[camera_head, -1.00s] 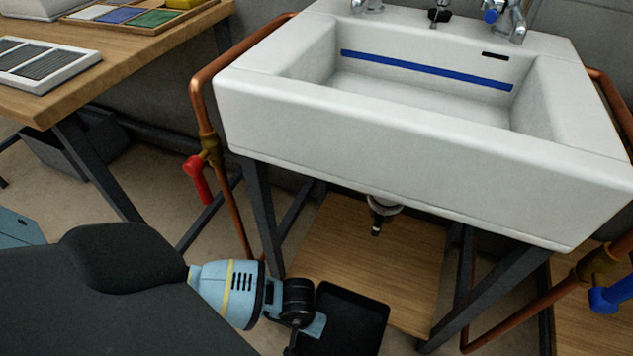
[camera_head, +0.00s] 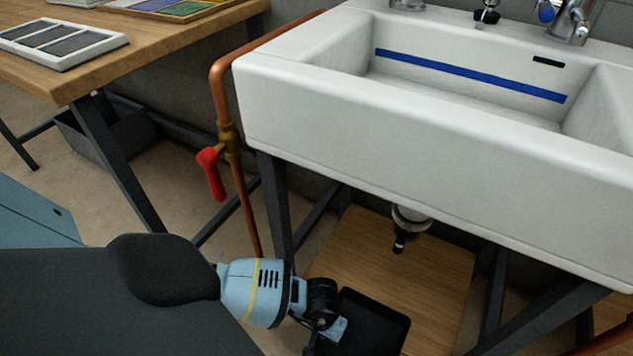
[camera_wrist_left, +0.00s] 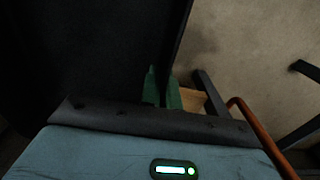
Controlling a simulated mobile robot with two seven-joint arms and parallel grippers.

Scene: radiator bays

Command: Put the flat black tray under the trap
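The flat black tray (camera_head: 376,325) is at the lower middle of the head view, in front of the board under the sink. My left gripper (camera_head: 335,326) is at the tray's left edge and appears shut on it. In the left wrist view the dark tray (camera_wrist_left: 90,50) fills the upper left, with the green fingertips (camera_wrist_left: 162,90) against its edge; their grip is partly hidden. The trap (camera_head: 408,222) hangs under the sink, beyond the tray and up to its right. The tray is not beneath it. My right gripper is not in view.
The white sink (camera_head: 430,130) overhangs the wooden board (camera_head: 400,268). A dark frame leg (camera_head: 275,205) and a copper pipe (camera_head: 246,215) with a red valve handle (camera_head: 211,172) stand left of the opening. A wooden bench (camera_head: 150,45) is at upper left.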

